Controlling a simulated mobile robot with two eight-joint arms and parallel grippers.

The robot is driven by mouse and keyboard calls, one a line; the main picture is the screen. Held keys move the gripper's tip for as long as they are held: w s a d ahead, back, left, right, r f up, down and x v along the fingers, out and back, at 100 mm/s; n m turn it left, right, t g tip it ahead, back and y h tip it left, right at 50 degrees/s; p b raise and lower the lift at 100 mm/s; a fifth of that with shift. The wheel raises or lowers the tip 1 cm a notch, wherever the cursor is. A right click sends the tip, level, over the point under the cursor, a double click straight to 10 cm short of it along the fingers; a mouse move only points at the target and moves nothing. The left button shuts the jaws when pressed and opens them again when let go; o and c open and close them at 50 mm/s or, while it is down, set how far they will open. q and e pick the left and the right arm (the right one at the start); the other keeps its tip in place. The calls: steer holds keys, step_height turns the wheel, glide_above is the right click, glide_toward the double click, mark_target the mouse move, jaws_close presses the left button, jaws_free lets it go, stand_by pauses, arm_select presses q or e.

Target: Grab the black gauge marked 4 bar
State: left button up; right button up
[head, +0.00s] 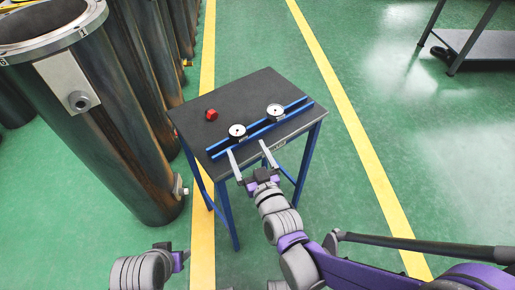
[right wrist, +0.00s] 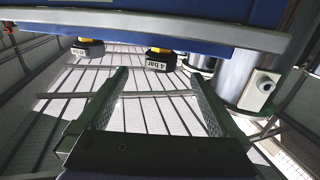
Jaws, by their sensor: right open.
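Two black gauges with white faces stand at the blue rails on the small table: a left one (head: 237,131) and a right one (head: 275,111). In the right wrist view, one gauge (right wrist: 160,49) carries a tag reading 4 bar; judging by the cylinders' side, it is the left one in the head view. The other gauge (right wrist: 88,47) has a tag I cannot read. My right gripper (head: 248,153) is open and empty at the table's near edge, short of the gauges. It also shows in the right wrist view (right wrist: 160,85). My left gripper (head: 182,258) is low at bottom left, its jaws unclear.
A red object (head: 211,114) lies on the dark tabletop (head: 255,90). Two blue rails (head: 262,131) run along the near edge. Large dark flanged cylinders (head: 110,130) stand close on the left. Green floor is clear right of the table, with a grey bench (head: 480,45) far right.

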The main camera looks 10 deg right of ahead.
mark_target(241, 139)
steer(key=shift+w+f, duration=0.1)
steer(key=x, duration=0.5)
steer(key=shift+w+a, duration=0.15)
steer(key=shift+w, duration=0.15)
steer(key=x, duration=0.3)
steer(key=r+x, duration=0.1)
steer(key=x, duration=0.1)
steer(key=shift+w+b, duration=0.1)
steer(key=shift+b, duration=0.3)
jaws_close()
step_height(241, 139, up, 10)
steer(key=p, duration=0.3)
